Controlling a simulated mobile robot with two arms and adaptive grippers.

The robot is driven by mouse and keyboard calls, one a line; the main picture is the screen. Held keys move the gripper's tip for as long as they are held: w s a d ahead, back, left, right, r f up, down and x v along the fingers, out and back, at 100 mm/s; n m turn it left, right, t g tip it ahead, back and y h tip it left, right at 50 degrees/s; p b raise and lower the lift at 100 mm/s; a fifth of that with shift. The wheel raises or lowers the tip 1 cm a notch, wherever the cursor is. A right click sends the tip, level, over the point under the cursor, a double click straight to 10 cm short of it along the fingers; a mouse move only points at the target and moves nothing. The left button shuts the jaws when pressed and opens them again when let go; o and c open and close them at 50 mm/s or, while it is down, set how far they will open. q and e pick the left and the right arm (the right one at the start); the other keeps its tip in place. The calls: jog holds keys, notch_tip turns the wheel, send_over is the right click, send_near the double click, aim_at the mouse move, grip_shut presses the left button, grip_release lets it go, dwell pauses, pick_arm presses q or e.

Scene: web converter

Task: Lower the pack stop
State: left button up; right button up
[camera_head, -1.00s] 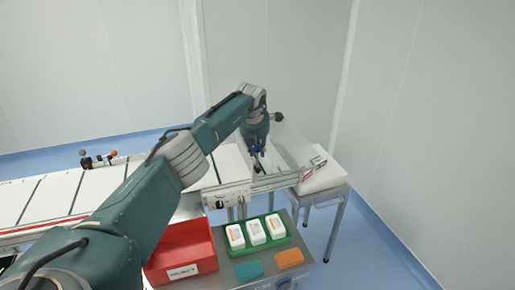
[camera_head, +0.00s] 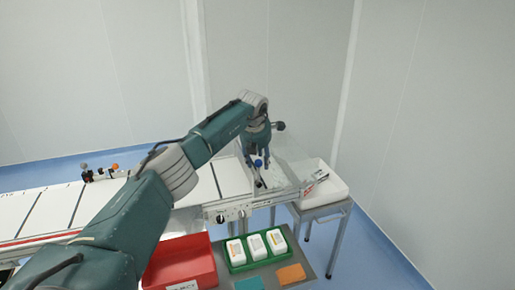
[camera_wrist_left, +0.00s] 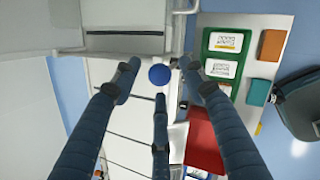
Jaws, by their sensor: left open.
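A small blue ball knob (camera_head: 258,163) is at the right end of the white conveyor, beside a clear upright panel (camera_head: 289,157). I take the knob to belong to the pack stop; its stem is mostly hidden. My left gripper (camera_head: 257,168) is at the knob, pointing down, its fingers spread. In the left wrist view, the blue knob (camera_wrist_left: 159,74) shows between the open fingertips of my left gripper (camera_wrist_left: 162,66), with a visible gap on each side. I cannot tell whether anything touches it. My right gripper is not in view.
A red bin (camera_head: 180,262) and a green tray (camera_head: 237,267) with white packs sit in front of the conveyor (camera_head: 62,208). Teal and orange blocks (camera_head: 291,274) lie nearby. A white tray (camera_head: 328,190) stands on a stand at right.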

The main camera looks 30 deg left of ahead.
pick_arm(q)
jog(key=v, duration=0.9)
jog(key=shift+d, duration=0.15)
